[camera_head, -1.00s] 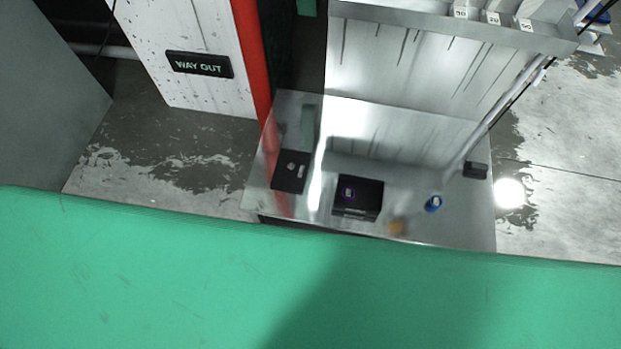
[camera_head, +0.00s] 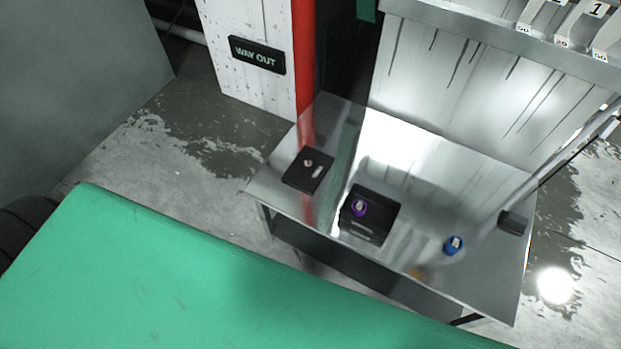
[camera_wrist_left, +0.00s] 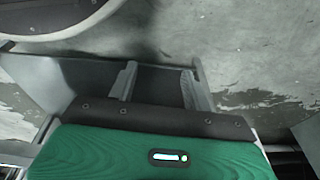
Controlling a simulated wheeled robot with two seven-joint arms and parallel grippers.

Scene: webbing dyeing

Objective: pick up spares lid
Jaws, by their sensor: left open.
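A flat black plate (camera_head: 308,170) with a small round knob and a pale slot lies at the left end of the grey metal bench; it may be the spares lid, but I cannot read any label. Neither gripper shows in the head view, so both are away from the plate there.
The bench (camera_head: 480,291) also bears a blue round item (camera_head: 453,245) and a small black block (camera_head: 513,222). A rack (camera_head: 500,38) with numbered tags stands behind. A red post (camera_head: 303,60) rises at the left. A green surface (camera_head: 190,270) fills the foreground.

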